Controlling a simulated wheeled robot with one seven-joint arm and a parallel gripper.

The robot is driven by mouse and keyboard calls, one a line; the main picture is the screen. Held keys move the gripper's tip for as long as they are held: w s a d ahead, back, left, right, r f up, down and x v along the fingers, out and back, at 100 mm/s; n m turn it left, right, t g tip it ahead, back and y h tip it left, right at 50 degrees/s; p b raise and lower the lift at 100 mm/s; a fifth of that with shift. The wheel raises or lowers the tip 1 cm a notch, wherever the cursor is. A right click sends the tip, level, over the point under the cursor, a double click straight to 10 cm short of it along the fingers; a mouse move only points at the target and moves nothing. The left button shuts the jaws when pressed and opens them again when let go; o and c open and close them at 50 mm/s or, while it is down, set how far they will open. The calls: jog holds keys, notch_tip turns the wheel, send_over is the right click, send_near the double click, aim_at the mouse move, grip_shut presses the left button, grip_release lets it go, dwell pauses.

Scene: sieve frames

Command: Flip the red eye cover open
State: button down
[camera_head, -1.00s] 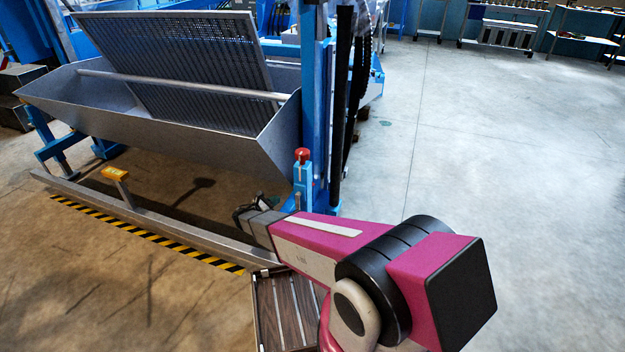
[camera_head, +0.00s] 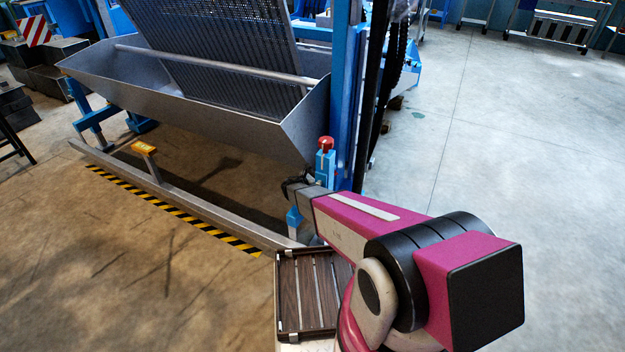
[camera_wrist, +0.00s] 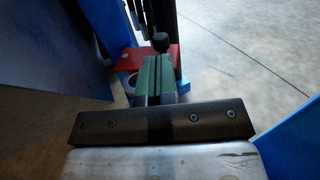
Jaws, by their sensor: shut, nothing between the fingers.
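A flat red piece, seemingly the red eye cover (camera_wrist: 133,60), lies beyond my fingers in the wrist view, partly hidden behind them. A black round knob (camera_wrist: 160,42) stands just past the fingertips. My gripper (camera_wrist: 157,60) is shut, its green finger pads together and empty, pointing toward the red piece. I cannot tell whether they touch. In the head view my gripper (camera_head: 290,187) is beside the blue post, below and left of a red-topped blue fitting (camera_head: 326,146). The cover cannot be made out clearly there.
A grey metal trough (camera_head: 200,105) with a perforated sieve panel (camera_head: 225,50) stands left of the blue post (camera_head: 343,100). A low rail (camera_head: 190,202) and striped floor tape (camera_head: 185,215) run below it. Open floor (camera_head: 520,150) lies to the right.

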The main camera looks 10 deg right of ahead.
jog(key=x, duration=0.3)
jog(key=shift+w+d, duration=0.1)
jog(key=shift+d, duration=0.1)
jog(key=shift+d, duration=0.45)
